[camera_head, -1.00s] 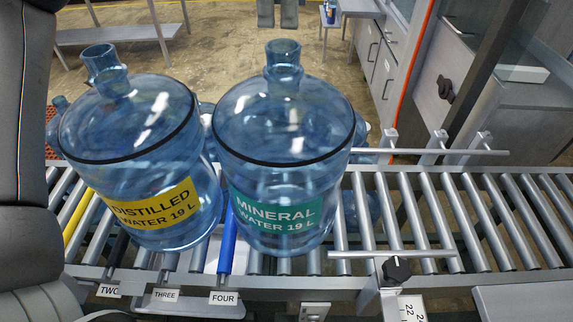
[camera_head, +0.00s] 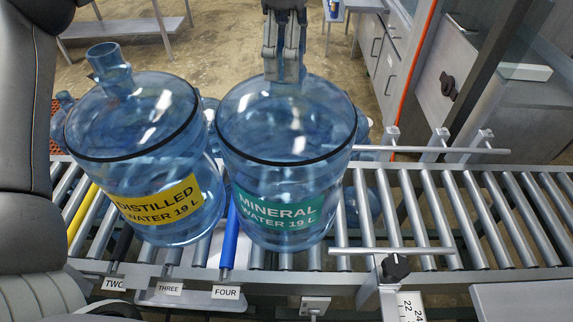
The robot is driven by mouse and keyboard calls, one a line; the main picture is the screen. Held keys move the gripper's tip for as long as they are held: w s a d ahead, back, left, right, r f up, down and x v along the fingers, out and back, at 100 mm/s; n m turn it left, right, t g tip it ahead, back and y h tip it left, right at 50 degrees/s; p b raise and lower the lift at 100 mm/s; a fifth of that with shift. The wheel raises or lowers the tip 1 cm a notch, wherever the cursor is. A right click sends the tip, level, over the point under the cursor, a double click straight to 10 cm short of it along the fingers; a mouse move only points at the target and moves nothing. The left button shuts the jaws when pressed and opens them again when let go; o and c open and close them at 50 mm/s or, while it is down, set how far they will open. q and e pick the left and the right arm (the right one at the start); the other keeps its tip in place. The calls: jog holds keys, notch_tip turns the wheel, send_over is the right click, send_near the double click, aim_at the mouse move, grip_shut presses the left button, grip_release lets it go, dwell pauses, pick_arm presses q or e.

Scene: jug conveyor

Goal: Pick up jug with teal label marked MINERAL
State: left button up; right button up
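The jug with the teal MINERAL label (camera_head: 281,208) is a clear blue bottle standing upright on the roller conveyor, in the middle of the head view. My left gripper (camera_head: 285,62) is at the jug's neck, with its fingers pointing down from the top of the picture. The fingers overlap the neck and hide most of it. I cannot tell whether they are pressed on it. My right gripper is not in view.
A jug with a yellow DISTILLED label (camera_head: 158,205) stands close on the left, with more blue jugs partly hidden behind. A metal guide rail (camera_head: 395,250) lies to the right of the MINERAL jug. The rollers (camera_head: 500,220) further right are bare.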

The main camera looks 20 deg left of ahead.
pick_arm(q)
grip_shut()
jog(key=shift+w+r, duration=0.1)
jog(key=shift+r, duration=0.05)
dwell(0.4)
